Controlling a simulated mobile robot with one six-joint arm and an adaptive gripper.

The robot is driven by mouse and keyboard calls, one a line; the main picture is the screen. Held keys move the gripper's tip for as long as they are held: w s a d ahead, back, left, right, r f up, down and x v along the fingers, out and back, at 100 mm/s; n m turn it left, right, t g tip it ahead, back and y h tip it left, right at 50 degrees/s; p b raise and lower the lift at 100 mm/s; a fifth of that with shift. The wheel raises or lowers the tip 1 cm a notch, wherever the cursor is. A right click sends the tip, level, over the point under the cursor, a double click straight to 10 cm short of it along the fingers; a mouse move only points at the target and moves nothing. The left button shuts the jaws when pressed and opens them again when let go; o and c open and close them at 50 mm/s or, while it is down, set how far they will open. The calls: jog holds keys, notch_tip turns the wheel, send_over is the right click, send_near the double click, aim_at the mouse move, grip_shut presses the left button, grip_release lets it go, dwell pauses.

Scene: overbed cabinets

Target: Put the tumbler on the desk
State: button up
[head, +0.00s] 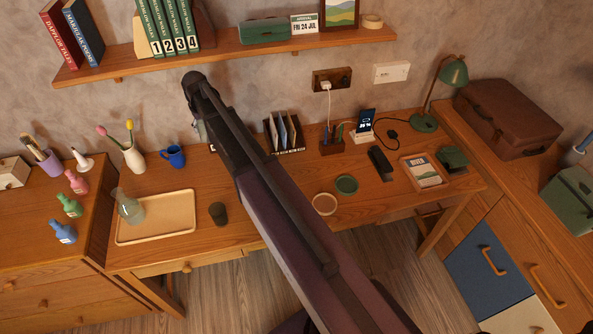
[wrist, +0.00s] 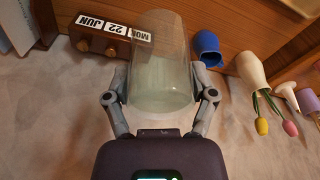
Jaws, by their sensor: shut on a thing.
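The tumbler (wrist: 160,75) is a clear, faintly green glass, large in the middle of the wrist view. My gripper (wrist: 160,92) is shut on it, with one finger on each side of its wall. Part of the desk (head: 290,218) shows behind the glass in the wrist view. I cannot tell whether the tumbler touches the desk. In the head view, my arm hides most of the gripper and the tumbler near the back of the desk.
A calendar block (wrist: 108,35) is close beside the tumbler. The blue mug (head: 173,156) and the tulip vase (head: 134,157) stand left of my arm. A tray (head: 170,220) holds a glass carafe (head: 130,208). A dark cup (head: 218,213) stands beside it. A shelf (head: 225,52) hangs above.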

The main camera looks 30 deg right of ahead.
jog(key=shift+a+f, duration=0.1)
jog(key=shift+a, duration=0.1)
jog(key=shift+f, duration=0.2)
jog(key=f+b, duration=0.6)
jog(key=b, duration=0.1)
jog(key=f+b, duration=0.3)
jog(key=shift+w+a+f, duration=0.1)
jog(key=shift+a+f, duration=0.2)
jog(key=shift+f, duration=0.05)
jog(key=shift+f, duration=0.1)
notch_tip(320, 180, down, 6)
jog(key=b, duration=0.6)
jog(key=shift+b, duration=0.3)
jog(key=shift+f+b, duration=1.85)
jog(key=shift+f, duration=0.05)
